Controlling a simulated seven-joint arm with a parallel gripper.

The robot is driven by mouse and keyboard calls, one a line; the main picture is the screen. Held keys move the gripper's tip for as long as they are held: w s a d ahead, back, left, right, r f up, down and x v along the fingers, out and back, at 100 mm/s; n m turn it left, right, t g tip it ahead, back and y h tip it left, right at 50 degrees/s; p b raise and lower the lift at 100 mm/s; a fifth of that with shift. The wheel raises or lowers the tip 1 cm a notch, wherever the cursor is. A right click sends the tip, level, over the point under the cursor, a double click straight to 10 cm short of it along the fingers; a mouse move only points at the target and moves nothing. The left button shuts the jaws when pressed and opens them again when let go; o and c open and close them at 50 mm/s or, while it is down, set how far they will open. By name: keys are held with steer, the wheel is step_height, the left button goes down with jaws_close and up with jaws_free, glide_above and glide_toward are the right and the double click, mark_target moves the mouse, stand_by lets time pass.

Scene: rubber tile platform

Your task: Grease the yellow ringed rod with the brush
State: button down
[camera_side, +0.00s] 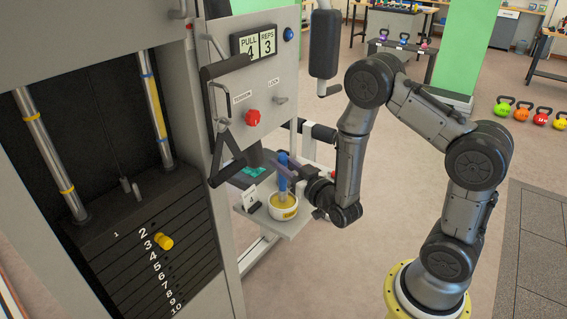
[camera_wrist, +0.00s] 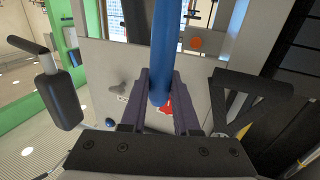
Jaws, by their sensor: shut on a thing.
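My gripper (camera_side: 284,172) is shut on the blue handle of the brush (camera_side: 283,184), which stands upright over a white bowl (camera_side: 284,214) of yellow grease on a small shelf. The brush's lower end is down at the bowl, and its bristles are hidden. In the wrist view the blue handle (camera_wrist: 166,45) runs between the two dark fingers. Two metal guide rods rise above the black weight stack in the side view. The left rod (camera_side: 44,140) shows yellow rings, and the right rod (camera_side: 153,105) also shows yellow marks. My gripper is well to the right of both.
The shelf (camera_side: 295,228) also holds a card marked 4 (camera_side: 251,200) and a green item. A black handle frame (camera_side: 213,120) hangs from the machine panel between my gripper and the rods. A yellow pin (camera_side: 163,241) sticks out of the weight stack (camera_side: 150,250).

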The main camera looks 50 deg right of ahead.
steer(key=shift+f, duration=0.5)
stand_by(0.8)
steer(key=shift+r, duration=3.55)
